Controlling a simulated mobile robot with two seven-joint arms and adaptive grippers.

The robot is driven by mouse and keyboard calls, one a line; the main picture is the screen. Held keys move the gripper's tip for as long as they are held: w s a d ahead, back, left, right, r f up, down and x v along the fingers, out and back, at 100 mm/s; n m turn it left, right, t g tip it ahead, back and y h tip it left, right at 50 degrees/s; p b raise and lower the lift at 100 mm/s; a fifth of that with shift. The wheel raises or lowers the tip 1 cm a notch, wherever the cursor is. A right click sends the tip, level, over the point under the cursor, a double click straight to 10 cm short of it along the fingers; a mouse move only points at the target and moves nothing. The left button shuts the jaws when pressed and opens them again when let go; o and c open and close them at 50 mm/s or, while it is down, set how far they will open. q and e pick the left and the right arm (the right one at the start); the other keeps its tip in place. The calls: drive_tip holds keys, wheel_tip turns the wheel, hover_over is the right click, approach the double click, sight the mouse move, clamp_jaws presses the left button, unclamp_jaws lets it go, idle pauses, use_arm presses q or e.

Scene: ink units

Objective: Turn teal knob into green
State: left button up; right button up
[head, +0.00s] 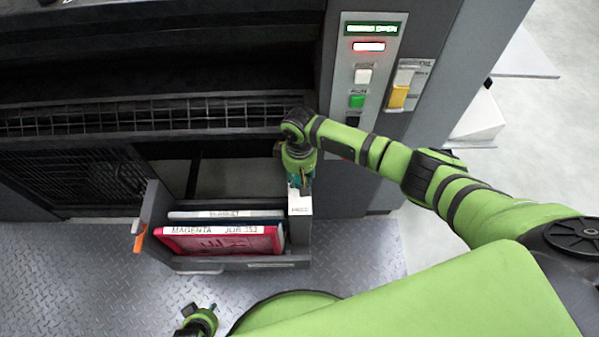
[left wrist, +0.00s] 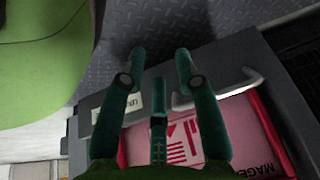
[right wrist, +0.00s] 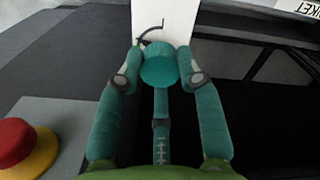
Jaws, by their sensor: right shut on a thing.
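The teal knob (right wrist: 158,68) sits on a white plate (right wrist: 165,25) in the right wrist view, between the fingertips of my right gripper (right wrist: 160,62). The gripper is shut on it. A thin dark arc is marked on the plate beyond the knob; I see no green on the plate. In the head view my right gripper (head: 301,184) comes down on the white block (head: 300,204) at the open drawer's right corner and largely hides the knob. My left gripper (head: 197,322) is low at the bottom edge. In the left wrist view its fingers (left wrist: 160,56) are apart and empty.
The open drawer (head: 230,263) holds a magenta folder (head: 220,243) and other upright items. A control panel (head: 366,85) with buttons is above right. A red button (right wrist: 14,140) on yellow is beside my right gripper. Metal floor lies in front.

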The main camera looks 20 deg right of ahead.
drive_tip(key=n+p, duration=0.1)
drive_tip(key=n, duration=0.1)
drive_tip(key=shift+n, duration=0.3)
drive_tip(key=shift+n+p, duration=0.55)
drive_tip(key=shift+n, duration=0.45)
use_arm(q)
drive_tip(key=shift+s+a+r+t, duration=0.2)
drive_tip(key=shift+s+a+t, duration=0.25)
drive_tip(key=shift+s, duration=0.2)
use_arm(e)
drive_tip(key=shift+f+n, duration=0.1)
drive_tip(key=shift+n, duration=0.8)
drive_tip(key=o, duration=1.1)
drive_tip(key=shift+o, duration=0.2)
use_arm(q)
drive_tip(key=shift+s, duration=0.1)
use_arm(e)
wheel_tip(320, 180, up, 12)
